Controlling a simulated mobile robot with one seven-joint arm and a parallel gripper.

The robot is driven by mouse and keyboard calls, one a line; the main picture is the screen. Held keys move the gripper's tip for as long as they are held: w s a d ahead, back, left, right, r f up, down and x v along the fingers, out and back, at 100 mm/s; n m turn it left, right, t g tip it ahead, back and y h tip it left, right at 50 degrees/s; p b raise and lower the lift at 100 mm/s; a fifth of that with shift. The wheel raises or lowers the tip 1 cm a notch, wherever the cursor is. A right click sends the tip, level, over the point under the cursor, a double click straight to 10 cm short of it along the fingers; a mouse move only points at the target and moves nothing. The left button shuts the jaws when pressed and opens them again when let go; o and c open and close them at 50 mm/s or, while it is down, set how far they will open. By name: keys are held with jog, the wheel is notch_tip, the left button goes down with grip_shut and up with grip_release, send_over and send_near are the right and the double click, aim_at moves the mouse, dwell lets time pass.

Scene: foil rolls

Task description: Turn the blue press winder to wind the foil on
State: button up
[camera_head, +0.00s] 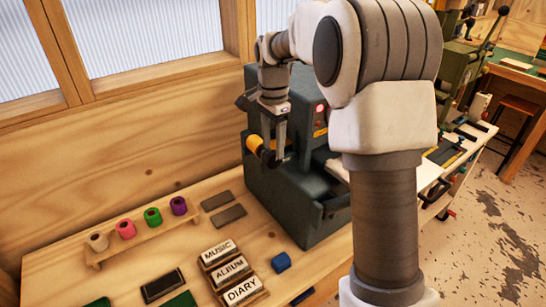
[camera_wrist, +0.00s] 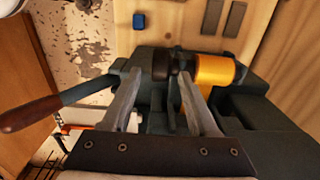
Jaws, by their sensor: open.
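The dark blue-grey press (camera_head: 270,195) stands on the bench. A yellow-gold foil roll (camera_head: 254,143) is mounted on it and also shows in the wrist view (camera_wrist: 215,70). A dark round knob (camera_wrist: 164,62), apparently the winder, sits at the roll's left end in the wrist view. My gripper (camera_head: 279,158) hangs beside the roll with its fingers pointing down. In the wrist view my gripper (camera_wrist: 160,80) is open, with one fingertip on each side of the knob. I cannot tell whether the fingers touch it. My arm hides the press's right side in the head view.
A wood-handled lever (camera_wrist: 40,110) juts left in the wrist view. A rack (camera_head: 140,233) holds several coloured rolls. Label blocks (camera_head: 229,272) and a small blue block (camera_head: 282,262) lie in front of the press. A wooden wall (camera_head: 120,150) stands behind.

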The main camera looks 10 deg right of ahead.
aim_at(273, 152)
jog(key=shift+f, duration=2.15)
jog(key=shift+c, duration=0.3)
grip_shut()
